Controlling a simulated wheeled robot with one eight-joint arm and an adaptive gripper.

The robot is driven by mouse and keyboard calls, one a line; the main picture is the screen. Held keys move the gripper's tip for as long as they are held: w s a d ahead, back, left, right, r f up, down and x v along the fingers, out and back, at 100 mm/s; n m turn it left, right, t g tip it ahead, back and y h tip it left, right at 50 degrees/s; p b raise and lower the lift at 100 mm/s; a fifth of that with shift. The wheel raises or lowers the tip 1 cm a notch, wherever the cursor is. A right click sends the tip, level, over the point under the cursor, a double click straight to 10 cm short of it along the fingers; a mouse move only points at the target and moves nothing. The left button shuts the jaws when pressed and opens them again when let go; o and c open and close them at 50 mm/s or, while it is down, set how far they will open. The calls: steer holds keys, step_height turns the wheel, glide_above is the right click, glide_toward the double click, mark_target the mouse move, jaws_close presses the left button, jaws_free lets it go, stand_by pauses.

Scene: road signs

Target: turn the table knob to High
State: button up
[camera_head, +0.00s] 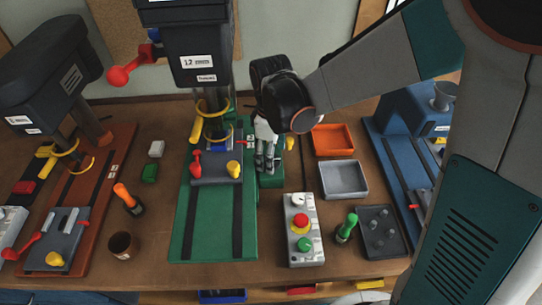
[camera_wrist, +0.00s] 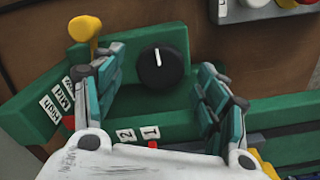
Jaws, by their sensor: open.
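In the wrist view, a round black knob (camera_wrist: 164,72) with a white pointer line sits on a green block (camera_wrist: 125,98). The line points toward the top of that picture. My gripper (camera_wrist: 163,60) is open, with one finger on each side of the knob and visible gaps between. A High label (camera_wrist: 48,107) and a Mid label (camera_wrist: 62,94) lie to the left, with a further label partly hidden by the left finger. Labels 2 and 1 lie below the knob. In the head view my gripper (camera_head: 265,162) points down beside the green drill press base, hiding the knob.
A yellow-ended lever (camera_wrist: 85,30) stands close to my left finger. The drill press (camera_head: 197,65) is just left of my gripper in the head view. An orange tray (camera_head: 333,140), a grey tray (camera_head: 344,179) and a button box (camera_head: 302,228) are to the right.

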step_height(320, 180, up, 6)
steer(key=shift+s+f, duration=0.1)
steer(key=shift+f, duration=0.05)
stand_by(0.5)
steer(key=shift+s+d+f, duration=0.15)
steer(key=shift+f, duration=0.05)
steer(key=s+d+r+m+t+b, duration=0.1)
steer(key=s+d+r+m+t, duration=0.2)
steer(key=s+d+m, duration=0.3)
steer(key=s+d+r+m+t+b, duration=0.1)
steer(key=s+d+r+m+t, duration=0.2)
steer(key=s+d+m, duration=0.4)
steer(key=shift+d+r+t+b, duration=0.35)
steer(key=shift+d+t, duration=0.25)
steer(key=shift+d, duration=0.3)
